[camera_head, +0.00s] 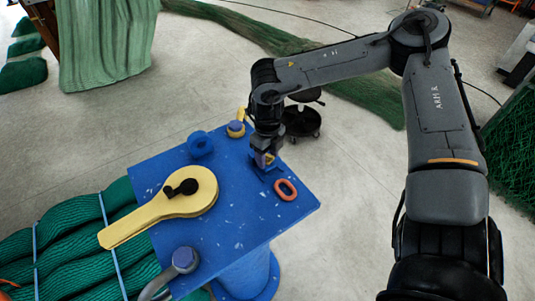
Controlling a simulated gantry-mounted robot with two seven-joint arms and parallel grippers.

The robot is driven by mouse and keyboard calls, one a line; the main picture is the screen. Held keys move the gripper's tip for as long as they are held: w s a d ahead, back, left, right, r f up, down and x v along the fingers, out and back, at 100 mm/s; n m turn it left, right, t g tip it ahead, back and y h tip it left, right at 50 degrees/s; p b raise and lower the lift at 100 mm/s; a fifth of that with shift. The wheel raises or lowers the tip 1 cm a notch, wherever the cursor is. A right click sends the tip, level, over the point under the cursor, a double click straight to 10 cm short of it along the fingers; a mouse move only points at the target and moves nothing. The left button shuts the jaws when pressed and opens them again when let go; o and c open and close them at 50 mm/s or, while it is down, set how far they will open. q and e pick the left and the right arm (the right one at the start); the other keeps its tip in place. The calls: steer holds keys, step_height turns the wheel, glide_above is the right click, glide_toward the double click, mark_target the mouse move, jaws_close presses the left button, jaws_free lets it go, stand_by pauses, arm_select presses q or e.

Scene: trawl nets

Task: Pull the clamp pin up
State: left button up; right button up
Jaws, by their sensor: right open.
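A blue worktable (245,215) stands in the middle of the view. My right gripper (266,161) points down over its far right part, at a small blue fitting (270,172) on the tabletop. The gripper is open. A small yellow and purple part shows at its fingertips, and the gripper hides most of that spot. I cannot tell whether this part is the clamp pin or whether the fingers touch it. A yellow clamp-like piece with a long handle (140,222) and a black knob (188,186) lies on the table's left. My left gripper is not in view.
An orange ring (286,190) lies right of the gripper. A blue round piece (200,145) and a yellow piece with a purple-grey top (236,128) stand at the back. A grey shackle (184,260) is at the front. Green nets (60,250) lie left.

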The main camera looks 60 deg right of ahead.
jaws_close()
stand_by(0.3)
step_height(320, 180, up, 4)
steer(key=shift+f+p, duration=0.25)
steer(key=shift+p, duration=0.35)
jaws_free()
step_height(320, 180, up, 11)
steer(key=b, duration=0.2)
stand_by(0.3)
steer(key=shift+s+f, duration=0.1)
stand_by(0.3)
